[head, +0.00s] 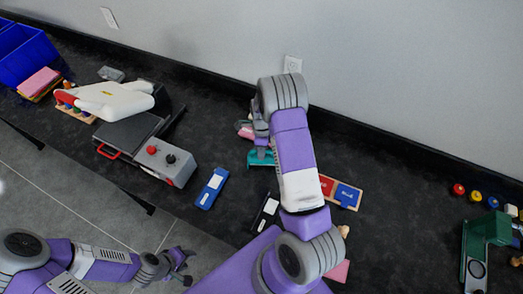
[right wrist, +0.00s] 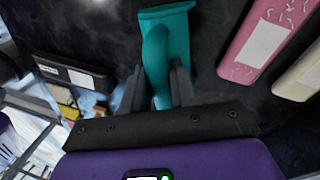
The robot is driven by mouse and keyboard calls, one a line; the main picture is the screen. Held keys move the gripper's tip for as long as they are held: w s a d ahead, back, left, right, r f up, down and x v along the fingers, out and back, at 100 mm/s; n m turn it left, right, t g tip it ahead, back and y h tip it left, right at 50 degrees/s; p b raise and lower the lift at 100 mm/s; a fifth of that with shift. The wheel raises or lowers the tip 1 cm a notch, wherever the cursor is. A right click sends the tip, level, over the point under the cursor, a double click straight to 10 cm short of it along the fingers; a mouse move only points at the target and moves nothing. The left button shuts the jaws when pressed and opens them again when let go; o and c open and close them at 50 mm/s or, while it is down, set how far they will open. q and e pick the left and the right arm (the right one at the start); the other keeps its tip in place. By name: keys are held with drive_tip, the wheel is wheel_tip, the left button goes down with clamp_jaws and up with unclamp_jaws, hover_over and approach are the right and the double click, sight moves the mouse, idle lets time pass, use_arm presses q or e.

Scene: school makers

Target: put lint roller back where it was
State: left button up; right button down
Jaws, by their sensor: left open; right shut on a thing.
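A teal handled thing (right wrist: 165,20), which I take to be the lint roller, has a wide flat end and a narrower handle. My right gripper (right wrist: 159,82) is shut on its handle in the right wrist view. In the head view the teal thing (head: 260,158) shows beside my right gripper (head: 259,132), partly hidden by my right arm, over the dark tabletop. I cannot tell whether it touches the table. My left gripper (head: 181,261) is open and empty, low in the head view, in front of the table edge.
A pink block with a white label (right wrist: 262,42) lies close to the teal thing. A blue labelled item (head: 212,188), a red and blue card board (head: 341,191) and a grey machine (head: 140,145) stand around. Dark tabletop (head: 400,200) is clear at right, before a green device (head: 483,240).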

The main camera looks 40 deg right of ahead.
drive_tip(key=shift+f, duration=0.2)
drive_tip(key=c, duration=0.9)
unclamp_jaws()
drive_tip(key=shift+r, duration=0.2)
drive_tip(key=v, duration=1.2)
drive_tip(key=shift+p, duration=0.35)
drive_tip(key=shift+s, duration=0.1)
